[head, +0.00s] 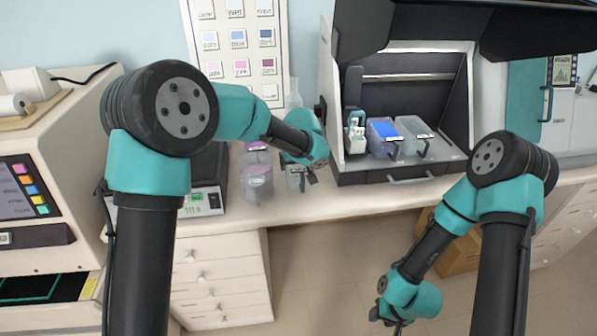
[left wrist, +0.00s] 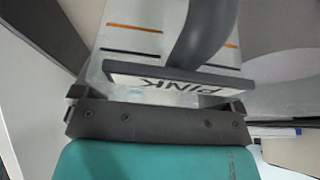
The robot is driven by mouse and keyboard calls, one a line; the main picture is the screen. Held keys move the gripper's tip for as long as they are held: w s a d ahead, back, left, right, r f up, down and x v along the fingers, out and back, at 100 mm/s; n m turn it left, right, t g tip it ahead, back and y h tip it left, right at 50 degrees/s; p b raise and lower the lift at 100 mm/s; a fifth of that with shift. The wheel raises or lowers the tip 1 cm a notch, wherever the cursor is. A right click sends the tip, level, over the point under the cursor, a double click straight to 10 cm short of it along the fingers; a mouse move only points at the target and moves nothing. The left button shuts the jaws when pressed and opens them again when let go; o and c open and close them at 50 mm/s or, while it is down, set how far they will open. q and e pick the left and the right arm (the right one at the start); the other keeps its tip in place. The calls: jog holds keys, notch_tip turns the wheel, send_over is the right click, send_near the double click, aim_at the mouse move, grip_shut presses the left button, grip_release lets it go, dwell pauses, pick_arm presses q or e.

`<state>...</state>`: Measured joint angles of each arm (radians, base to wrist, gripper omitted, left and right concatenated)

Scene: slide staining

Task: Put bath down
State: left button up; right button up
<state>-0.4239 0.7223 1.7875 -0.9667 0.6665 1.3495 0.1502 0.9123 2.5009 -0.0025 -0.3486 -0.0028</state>
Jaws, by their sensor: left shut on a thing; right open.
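My left gripper (head: 308,178) is shut on a clear bath (head: 293,182) at the counter beside the hood. In the left wrist view the bath (left wrist: 125,65) fills the middle, with orange and dark blue lines on its wall, a label reading PINK and a curved dark grey handle. The jaws mostly hide the bath in the head view, and I cannot tell whether its base touches the counter. My right gripper (head: 397,325) is open, low in front of the counter, partly cut off by the frame edge.
A hood (head: 400,170) holds a white rack (head: 356,132), a bath with blue (head: 384,138) and a clear bath (head: 420,138). A clear jar with pink (head: 257,178) stands left of my left gripper. A scale (head: 203,202) is further left. Bare counter (head: 345,203) lies in front.

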aim_at(301, 168)
pick_arm(q)
jog(key=shift+f, duration=1.75)
jog(key=shift+f, duration=0.15)
jog(key=o, duration=1.1)
jog(key=v, duration=1.2)
jog(key=shift+r, duration=0.2)
